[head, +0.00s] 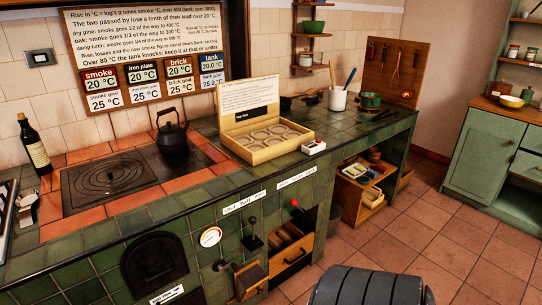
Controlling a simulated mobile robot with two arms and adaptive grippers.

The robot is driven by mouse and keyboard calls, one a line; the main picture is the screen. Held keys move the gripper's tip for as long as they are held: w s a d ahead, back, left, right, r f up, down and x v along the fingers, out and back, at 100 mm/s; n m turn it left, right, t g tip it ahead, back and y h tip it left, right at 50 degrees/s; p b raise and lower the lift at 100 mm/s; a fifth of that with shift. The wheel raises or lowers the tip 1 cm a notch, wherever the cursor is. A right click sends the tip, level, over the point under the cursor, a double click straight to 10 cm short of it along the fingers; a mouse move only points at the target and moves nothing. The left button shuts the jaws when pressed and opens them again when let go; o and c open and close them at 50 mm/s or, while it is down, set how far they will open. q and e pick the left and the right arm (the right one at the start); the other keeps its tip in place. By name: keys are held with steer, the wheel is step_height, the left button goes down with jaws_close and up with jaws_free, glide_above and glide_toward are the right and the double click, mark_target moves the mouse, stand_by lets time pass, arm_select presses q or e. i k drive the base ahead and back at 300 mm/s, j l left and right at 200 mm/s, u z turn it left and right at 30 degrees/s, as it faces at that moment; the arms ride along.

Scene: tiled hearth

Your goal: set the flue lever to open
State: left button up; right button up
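A lever with a black knob (252,221) sticks out of the green tiled front of the hearth, under a white label strip (244,202) that seems to read shut, half, open. A second lever with a red knob (294,203) is to its right, under another label strip (296,178) too small to read surely. I take the black-knobbed one for the flue lever. It looks roughly upright, its knob below the label's middle; I cannot tell its exact setting. Neither of my grippers shows in the head view.
A round gauge (210,237) and a dark oven door (155,262) are left of the levers. Tiled floor (440,240) is clear to the right.

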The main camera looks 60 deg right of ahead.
mark_target(252, 219)
steer(key=z, duration=1.8)
